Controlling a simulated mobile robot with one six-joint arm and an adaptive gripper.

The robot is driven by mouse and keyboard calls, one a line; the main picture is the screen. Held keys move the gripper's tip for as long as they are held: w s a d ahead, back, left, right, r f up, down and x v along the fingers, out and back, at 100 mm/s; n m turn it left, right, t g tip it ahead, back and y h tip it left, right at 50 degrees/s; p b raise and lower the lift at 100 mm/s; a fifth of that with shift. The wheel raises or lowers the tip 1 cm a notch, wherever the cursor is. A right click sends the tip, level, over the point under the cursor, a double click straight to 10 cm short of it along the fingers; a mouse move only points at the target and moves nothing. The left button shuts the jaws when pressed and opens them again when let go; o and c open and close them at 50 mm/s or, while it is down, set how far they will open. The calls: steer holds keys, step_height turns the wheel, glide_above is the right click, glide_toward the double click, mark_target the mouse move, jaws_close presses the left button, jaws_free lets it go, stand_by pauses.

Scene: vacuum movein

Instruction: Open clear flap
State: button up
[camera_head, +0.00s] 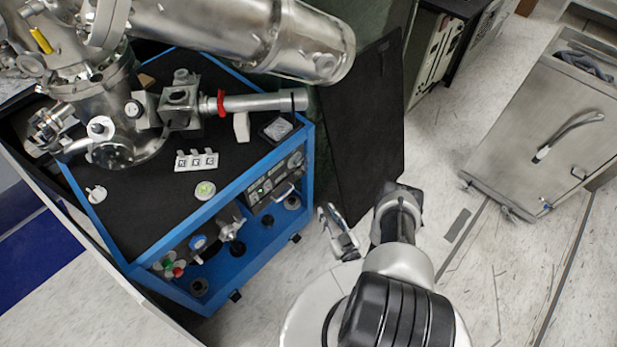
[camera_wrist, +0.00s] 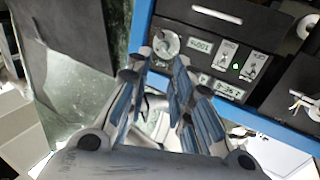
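My gripper (camera_wrist: 157,68) shows in the wrist view with its two fingers apart and nothing between them. In the head view my gripper (camera_head: 336,228) is to the right of the blue-framed cart, apart from it. The black control panel (camera_head: 275,184) is on the cart's front, with a knob, small displays and a pale bar along its lower edge. In the wrist view the panel (camera_wrist: 208,50) lies beyond and to the right of the fingertips, and a pale bar (camera_wrist: 217,14) shows near the top. I cannot make out a clear flap for certain.
The blue cart frame (camera_head: 219,206) carries a metal vacuum chamber (camera_head: 102,100) and a tube reaching right. A dark upright board (camera_head: 362,130) stands behind my arm. A steel cabinet (camera_head: 545,130) is at right. Pale floor (camera_head: 270,295) is free before the cart.

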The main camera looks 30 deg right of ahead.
mark_target(305, 174)
steer(key=w+b, duration=0.1)
steer(key=w, duration=0.4)
steer(key=w+b, duration=0.2)
steer(key=w, duration=0.4)
steer(key=w+b, duration=0.1)
steer(key=w, duration=0.4)
steer(key=shift+w+d, duration=0.3)
steer(key=shift+w, duration=0.05)
jaws_close()
